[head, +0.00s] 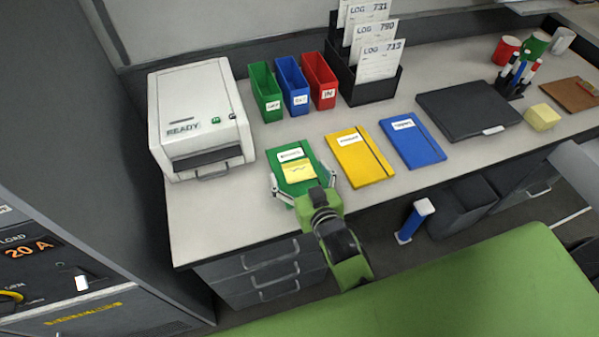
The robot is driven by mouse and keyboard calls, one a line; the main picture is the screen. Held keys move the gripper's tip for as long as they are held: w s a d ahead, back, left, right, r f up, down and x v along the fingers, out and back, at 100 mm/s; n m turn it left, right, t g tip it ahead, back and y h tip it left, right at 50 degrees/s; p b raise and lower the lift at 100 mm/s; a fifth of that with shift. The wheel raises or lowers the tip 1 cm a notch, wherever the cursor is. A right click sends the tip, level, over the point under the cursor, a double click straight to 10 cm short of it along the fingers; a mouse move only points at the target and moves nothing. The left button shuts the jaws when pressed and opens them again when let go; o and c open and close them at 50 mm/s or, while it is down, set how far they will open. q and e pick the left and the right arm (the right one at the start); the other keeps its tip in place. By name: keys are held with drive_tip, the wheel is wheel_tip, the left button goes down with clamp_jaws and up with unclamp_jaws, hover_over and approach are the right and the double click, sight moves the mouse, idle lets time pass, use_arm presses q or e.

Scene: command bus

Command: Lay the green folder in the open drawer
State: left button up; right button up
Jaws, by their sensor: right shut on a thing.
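The green folder (305,168), with a white label and a yellow sticky note, lies on the desk near its front edge, left of the yellow folder. My right gripper (302,185) has its fingers on either side of the folder's near part and is shut on it; the wrist hides the folder's near right corner. The drawer unit (262,268) is under the desk's left end, below the folder. Its handled fronts show, but no drawer interior is visible from here. My left gripper is not in view.
A yellow folder (359,157) and a blue folder (412,139) lie to the right. A white printer (200,120) stands to the left. Green, blue and red bins (292,85) and a black log rack (375,85) stand behind. A closed black laptop (466,110) lies further right.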

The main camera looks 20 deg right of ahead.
drive_tip(key=o, duration=1.2)
drive_tip(key=shift+f, duration=0.1)
drive_tip(key=shift+o, duration=0.2)
